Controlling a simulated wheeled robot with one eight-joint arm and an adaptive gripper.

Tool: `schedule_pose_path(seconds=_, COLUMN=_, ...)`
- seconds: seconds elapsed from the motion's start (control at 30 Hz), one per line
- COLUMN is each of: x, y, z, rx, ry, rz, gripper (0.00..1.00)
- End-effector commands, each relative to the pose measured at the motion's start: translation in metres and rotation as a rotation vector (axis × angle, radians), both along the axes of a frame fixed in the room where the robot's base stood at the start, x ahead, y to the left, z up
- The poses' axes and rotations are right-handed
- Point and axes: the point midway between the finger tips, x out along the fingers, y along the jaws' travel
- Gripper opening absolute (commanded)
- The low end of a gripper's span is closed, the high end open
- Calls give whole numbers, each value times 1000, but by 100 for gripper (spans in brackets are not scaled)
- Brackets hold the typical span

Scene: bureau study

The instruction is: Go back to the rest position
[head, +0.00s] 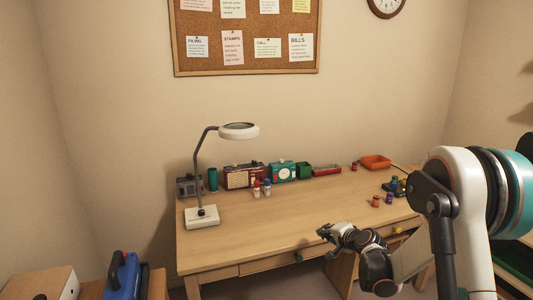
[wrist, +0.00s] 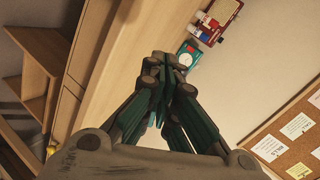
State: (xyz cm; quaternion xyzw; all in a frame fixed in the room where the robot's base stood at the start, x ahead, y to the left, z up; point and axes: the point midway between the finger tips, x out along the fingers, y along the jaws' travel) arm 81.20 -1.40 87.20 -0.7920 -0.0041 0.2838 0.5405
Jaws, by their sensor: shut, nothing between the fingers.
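My gripper (head: 327,231) is at the front edge of the wooden desk (head: 262,228) in the head view, right of the desk's middle. Its fingers also show in the wrist view (wrist: 172,65), shut together with nothing between them. My arm reaches in from the right side of the head view. The wrist view is tilted, with the desk top running steeply on the left of the fingers.
A magnifier lamp (head: 203,216) stands at the desk's left. Radios (head: 244,176), small bottles (head: 267,188) and an orange tray (head: 375,162) line the back. Small jars (head: 389,199) stand at the right. A blue case (head: 123,275) is at lower left. The desk's middle is clear.

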Motion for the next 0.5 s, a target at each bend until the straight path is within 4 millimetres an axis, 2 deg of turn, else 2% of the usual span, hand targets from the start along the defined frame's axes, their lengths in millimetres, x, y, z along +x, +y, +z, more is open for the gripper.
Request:
schedule_pose_path(seconds=0.03, x=-9, y=5, z=17, rx=-31, ry=5, rz=17, gripper=0)
schedule_pose_path(seconds=0.2, x=-41, y=15, z=60, rx=-143, ry=26, rz=71, gripper=0)
schedule_pose_path(seconds=0.5, x=-114, y=30, z=121, rx=-334, ry=64, rz=167, gripper=0)
